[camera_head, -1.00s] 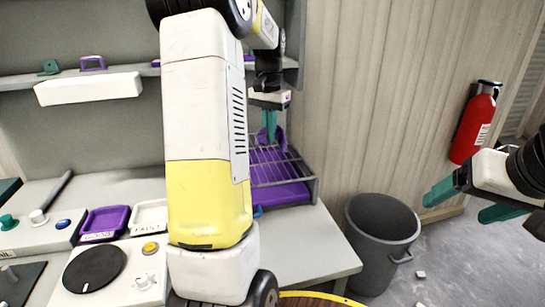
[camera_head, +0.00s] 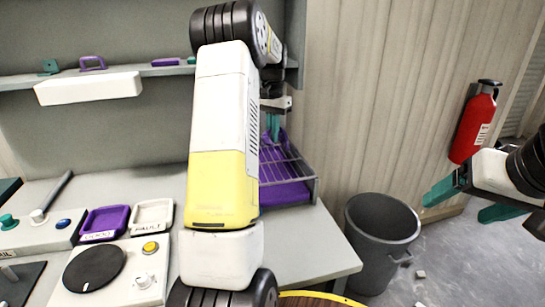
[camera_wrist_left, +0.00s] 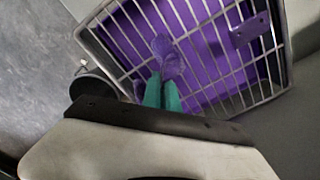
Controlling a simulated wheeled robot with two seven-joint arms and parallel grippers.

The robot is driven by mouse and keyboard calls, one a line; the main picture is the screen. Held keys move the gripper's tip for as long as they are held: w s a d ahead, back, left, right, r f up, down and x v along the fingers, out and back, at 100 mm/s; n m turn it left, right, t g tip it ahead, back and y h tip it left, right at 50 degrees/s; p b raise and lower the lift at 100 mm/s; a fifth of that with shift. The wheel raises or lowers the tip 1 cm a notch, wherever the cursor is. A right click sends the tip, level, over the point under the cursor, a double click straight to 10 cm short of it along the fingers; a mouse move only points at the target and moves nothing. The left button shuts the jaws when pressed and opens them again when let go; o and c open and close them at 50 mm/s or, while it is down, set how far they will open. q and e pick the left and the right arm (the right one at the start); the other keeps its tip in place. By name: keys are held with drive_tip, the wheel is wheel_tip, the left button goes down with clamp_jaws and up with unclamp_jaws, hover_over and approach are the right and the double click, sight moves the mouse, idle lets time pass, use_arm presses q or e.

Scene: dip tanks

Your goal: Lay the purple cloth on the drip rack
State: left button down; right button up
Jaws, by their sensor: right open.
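The drip rack (camera_head: 313,186) is a grey wire rack over a purple tray, at the right end of the bench; it fills the upper part of the left wrist view (camera_wrist_left: 284,50). My left gripper (camera_head: 272,127) points down over the rack's far part, partly behind my own arm. In the left wrist view its teal fingers (camera_wrist_left: 163,92) are close together, with the bunched purple cloth (camera_wrist_left: 170,64) at their tips, over the wires. Whether the cloth touches the wires is unclear. My right gripper (camera_head: 458,200) is open and empty at the right, above the floor.
A grey bin (camera_head: 382,235) stands on the floor right of the bench. A red extinguisher (camera_head: 473,125) hangs on the wall. A purple tray (camera_head: 104,222), a white tray (camera_head: 152,216) and control panels lie on the bench at left. A shelf (camera_head: 20,82) runs behind.

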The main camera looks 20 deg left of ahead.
use_arm(q)
drive_tip(key=c, duration=0.9)
unclamp_jaws()
drive_tip(key=shift+r, duration=0.15)
wheel_tip(320, 180, up, 8)
drive_tip(key=shift+f, duration=0.2)
